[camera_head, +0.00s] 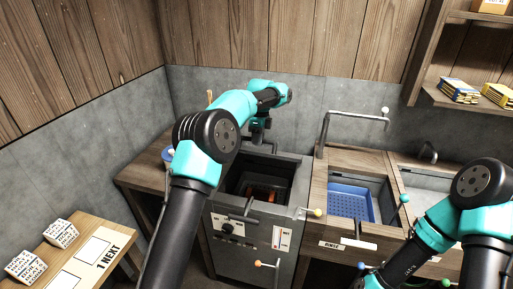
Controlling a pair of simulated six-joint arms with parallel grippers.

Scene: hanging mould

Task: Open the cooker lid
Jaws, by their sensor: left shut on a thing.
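The cooker (235,235) is a grey metal box with a dial and labels on its front, below my left arm. Its top is open at the well (262,183), and something orange-brown shows inside the dark interior. My left gripper (260,141) is small in the picture at the cooker's back edge, shut on what appears to be the cooker lid's handle. The lid looks raised at the back, but my arm hides much of it and its exact angle is unclear. My right arm is at the lower right; its gripper fingers are not visible.
Right of the cooker, a sink holds a blue perforated basket (350,203). A bent pipe (355,115) rises behind. A wooden table (85,255) with two patterned blocks is at lower left.

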